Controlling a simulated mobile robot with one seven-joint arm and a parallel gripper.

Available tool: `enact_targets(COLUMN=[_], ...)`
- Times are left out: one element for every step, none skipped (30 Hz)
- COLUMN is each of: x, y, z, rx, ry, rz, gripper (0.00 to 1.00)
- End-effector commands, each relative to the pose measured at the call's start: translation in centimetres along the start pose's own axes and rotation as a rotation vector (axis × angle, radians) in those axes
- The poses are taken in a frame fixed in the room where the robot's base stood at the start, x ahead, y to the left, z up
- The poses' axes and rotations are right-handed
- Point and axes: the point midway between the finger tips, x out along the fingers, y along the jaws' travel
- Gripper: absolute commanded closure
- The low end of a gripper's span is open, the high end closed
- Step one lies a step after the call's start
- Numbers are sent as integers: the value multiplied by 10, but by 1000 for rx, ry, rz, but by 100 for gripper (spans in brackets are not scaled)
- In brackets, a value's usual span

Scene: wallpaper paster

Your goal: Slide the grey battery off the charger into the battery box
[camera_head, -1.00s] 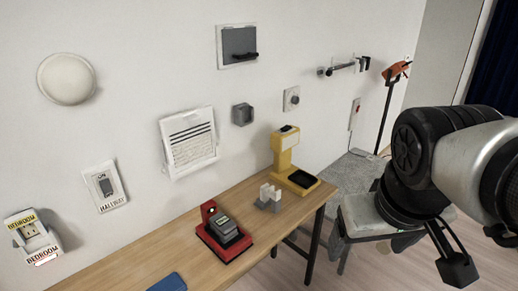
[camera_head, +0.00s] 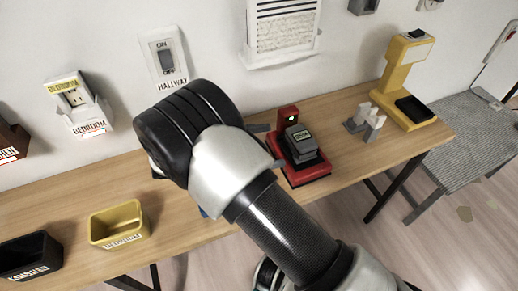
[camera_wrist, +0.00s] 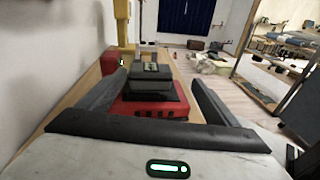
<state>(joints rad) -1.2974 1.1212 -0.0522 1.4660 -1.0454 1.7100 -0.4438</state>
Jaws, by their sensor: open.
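The grey battery (camera_head: 299,138) sits on the red charger (camera_head: 305,175) on the table. In the wrist view the battery (camera_wrist: 151,70) and charger (camera_wrist: 150,109) lie straight ahead, framed by the two fingers of my gripper (camera_wrist: 158,78). The gripper is open and empty, its fingers spread to either side of the battery. I cannot tell whether they touch it. In the head view my arm hides most of the gripper. I cannot tell which container is the battery box; a yellow open bin (camera_head: 120,225) and a black open bin (camera_head: 30,258) stand on the table at left.
A grey holder with white pieces (camera_head: 366,122) and a yellow stand (camera_head: 402,85) are right of the charger on the wooden table (camera_head: 335,118). A hallway switch (camera_head: 164,55) and a bedroom socket (camera_head: 78,100) are on the wall. A blue item is mostly hidden behind my arm.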

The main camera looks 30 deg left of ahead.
Motion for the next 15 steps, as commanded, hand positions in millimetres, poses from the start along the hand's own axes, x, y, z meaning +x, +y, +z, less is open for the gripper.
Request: enact_targets(x=[-12,-17,-22,-26,-28,-29,-29,-28,-25,-22,-19,-13,-8,-2,5], y=[1,1,1,2,2,2,2,2,2,3,3,4,4,5,5], z=[-18,-22,-28,-30,-32,-34,-35,-35,-35,-34,-34,-33,-32,-32,-31], rx=[-27,-37,-47,-52,-56,-61,-63,-64,-64,-64,-65,-66,-66,-66,-66], ry=[-38,-56,-73,-82,-90,-97,-100,-102,-104,-104,-104,-105,-104,-103,-104], rz=[45,64,81,94,102,109,113,114,115,115,115,114,113,112,112], gripper=[16,16,16,16,16,16,16,16,16,16,16,16,16,16,16])
